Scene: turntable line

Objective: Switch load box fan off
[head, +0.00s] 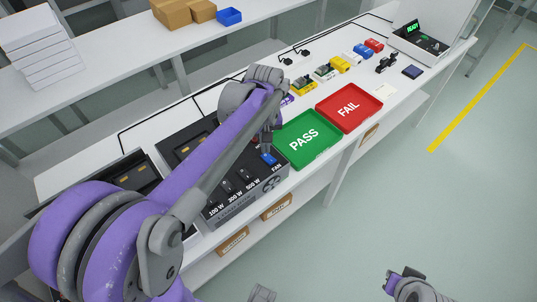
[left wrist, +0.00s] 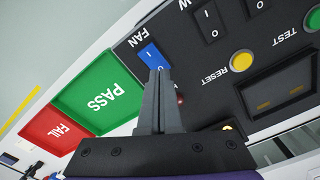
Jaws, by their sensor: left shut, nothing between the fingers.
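The dark load box (head: 222,212) stands on the white bench, with a row of black switches labelled 100 W, 300 W and 500 W. Its blue FAN switch (head: 269,158) is at the right end, and it also shows large in the left wrist view (left wrist: 151,56). My left gripper (head: 266,150) is shut and empty, with its fingertips (left wrist: 158,72) at the near end of the blue switch. The fingers hide part of the switch; I cannot tell contact or which side is pressed. Part of my right arm (head: 408,287) shows at the lower edge; its fingers are unclear.
Beside the box lie a green PASS tray (head: 318,154) and a red FAIL tray (head: 366,120). In the left wrist view, a yellow RESET button (left wrist: 242,61) and a red lamp (left wrist: 180,99) are close to the fingers. Small parts and a tester (head: 420,43) stand farther along.

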